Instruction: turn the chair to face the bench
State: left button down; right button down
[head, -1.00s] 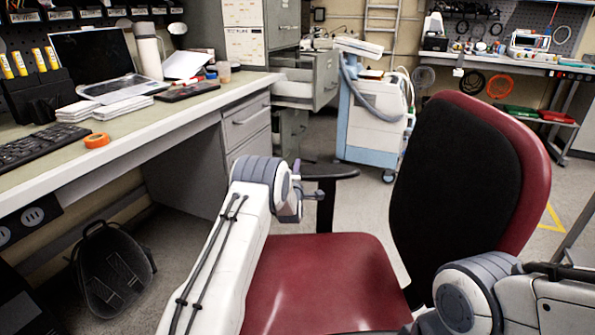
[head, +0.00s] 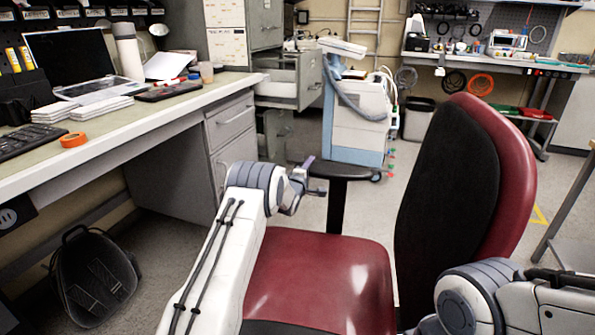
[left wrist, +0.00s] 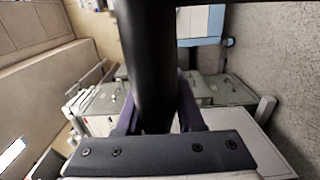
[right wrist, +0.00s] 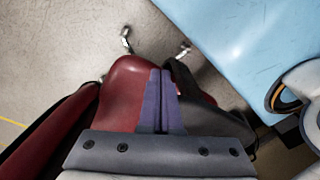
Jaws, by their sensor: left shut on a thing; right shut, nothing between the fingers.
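The chair has a red seat (head: 320,275) and a black-and-red backrest (head: 515,185). The backrest stands at the right of the head view and the seat reaches left toward the bench (head: 150,120). My left gripper (head: 316,180) is at the chair's far black armrest (head: 340,169). In the left wrist view a black bar of the chair (left wrist: 148,60) runs between the left fingers (left wrist: 160,100), which are shut on it. My right gripper (right wrist: 161,78) is shut and empty, seen over the red seat (right wrist: 125,95) in the right wrist view. The backrest and frame edge hide it in the head view.
A black backpack (head: 93,280) lies on the floor under the bench. A white-and-blue cart (head: 355,120) stands behind the chair's armrest. An open drawer (head: 290,88) juts from the grey cabinet. A second workbench (head: 500,62) is at the back right. Floor shows between.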

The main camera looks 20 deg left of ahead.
aim_at(314, 176)
pick_arm(q)
jog(key=d+h, duration=0.1)
jog(key=d, duration=0.1)
jog(key=w+d+m+h, duration=0.1)
jog(key=d, duration=0.1)
jog(key=shift+w+d+f+m+h, duration=0.1)
jog(key=shift+d+m+h, duration=0.2)
jog(key=c, duration=0.5)
grip_release()
jog(key=shift+a, duration=0.15)
jog(key=shift+s+a+p, duration=0.1)
jog(key=shift+s+p, duration=0.25)
jog(key=shift+s, duration=0.25)
jog(key=s, duration=0.3)
jog(key=s+p, duration=0.1)
jog(key=s, duration=0.2)
jog(key=s+a+p, duration=0.1)
jog(key=s, duration=0.2)
jog(key=shift+s, duration=0.15)
